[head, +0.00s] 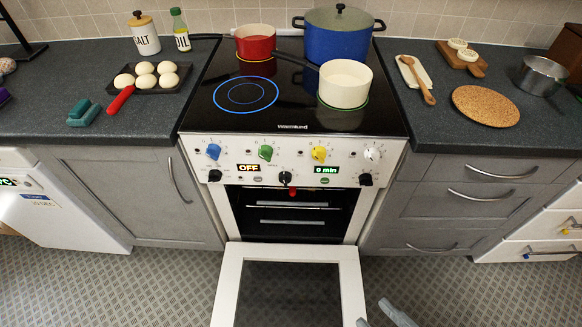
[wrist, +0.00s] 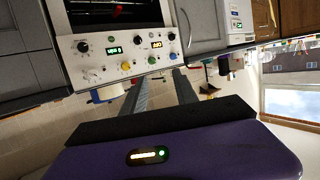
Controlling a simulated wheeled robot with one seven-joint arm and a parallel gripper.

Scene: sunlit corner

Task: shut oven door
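The oven (head: 290,150) is white with a black glass hob. Its door (head: 228,285) is open, folded down in front of the dark cavity (head: 295,215), where racks and a small red item show. My gripper (head: 380,312) is at the bottom edge of the head view, just right of the door's lower right corner. Its two grey fingers are apart with nothing between them; they also show in the wrist view (wrist: 160,90). That view is upside down and shows the oven's control panel (wrist: 120,48) beyond the fingers. Contact with the door cannot be told.
A red pot (head: 255,42), a blue pot (head: 338,35) and a cream pan (head: 344,82) stand on the hob. Grey cabinets (head: 135,190) flank the oven. A baking tray (head: 150,82) is on the left counter. The patterned floor (head: 170,290) left of the door is clear.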

